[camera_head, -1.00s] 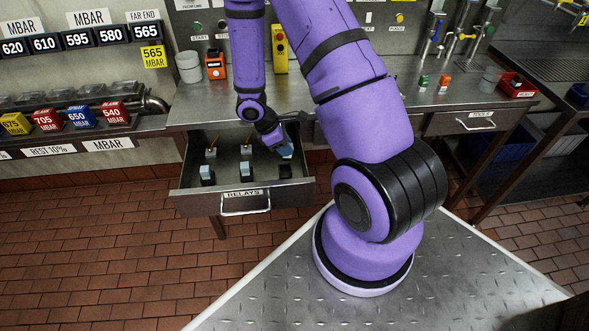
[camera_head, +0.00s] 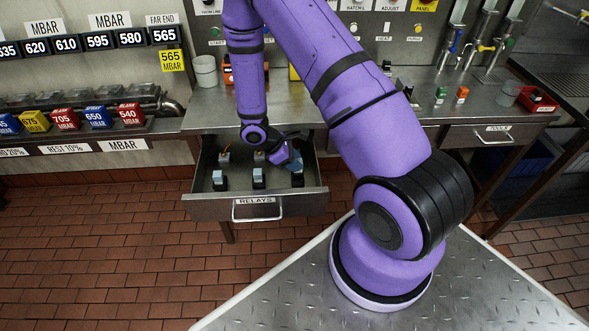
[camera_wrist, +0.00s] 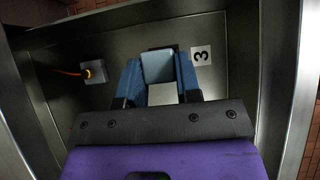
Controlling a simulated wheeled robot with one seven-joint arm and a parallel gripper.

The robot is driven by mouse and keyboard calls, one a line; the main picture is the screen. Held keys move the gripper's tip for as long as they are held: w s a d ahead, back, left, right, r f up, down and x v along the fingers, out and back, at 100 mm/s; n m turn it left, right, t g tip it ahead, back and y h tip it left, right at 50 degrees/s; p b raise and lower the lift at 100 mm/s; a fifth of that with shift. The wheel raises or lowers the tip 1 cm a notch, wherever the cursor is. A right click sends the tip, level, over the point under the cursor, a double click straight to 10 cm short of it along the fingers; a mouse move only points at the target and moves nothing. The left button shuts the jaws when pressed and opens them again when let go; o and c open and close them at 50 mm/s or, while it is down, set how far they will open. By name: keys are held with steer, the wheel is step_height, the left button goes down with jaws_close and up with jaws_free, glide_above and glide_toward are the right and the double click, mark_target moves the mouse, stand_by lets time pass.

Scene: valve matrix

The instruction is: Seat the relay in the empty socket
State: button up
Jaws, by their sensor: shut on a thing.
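The open steel drawer marked RELAYS (camera_head: 255,207) holds a row of black sockets. Light blue relays stand upright on the left socket (camera_head: 219,180) and the middle socket (camera_head: 258,179). My gripper (camera_head: 294,164) is low in the drawer's right part. In the wrist view its two blue fingers (camera_wrist: 158,85) are shut on a pale blue relay (camera_wrist: 158,67), beside the label 3 (camera_wrist: 201,55). In the head view this relay (camera_head: 297,179) is at the right socket. The relay and fingers hide most of that socket, so I cannot tell whether the relay is fully down.
The drawer walls stand close around my gripper. The steel counter (camera_head: 290,105) overhangs the drawer's back. A second drawer (camera_head: 495,137) is farther right.

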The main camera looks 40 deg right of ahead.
steer(key=shift+f, duration=1.8)
steer(key=shift+f, duration=0.15)
steer(key=o, duration=1)
steer(key=v, duration=1.2)
step_height(320, 180, up, 16)
steer(key=m+t+y, duration=0.1)
steer(key=m+t, duration=0.1)
steer(key=m, duration=0.1)
steer(key=s+a+r+m+t+y, duration=0.1)
steer(key=s+r+m+t+y, duration=0.15)
steer(key=s+r, duration=0.55)
steer(key=s+a+r+m+t+y, duration=0.1)
steer(key=s+r+m, duration=0.25)
steer(key=r, duration=0.85)
steer(key=s+a+r+m+t+y, duration=0.2)
steer(key=s+r+t, duration=0.2)
steer(key=s, duration=0.8)
step_height(320, 180, up, 2)
steer(key=shift+a+r, duration=0.1)
steer(key=shift+a, duration=0.15)
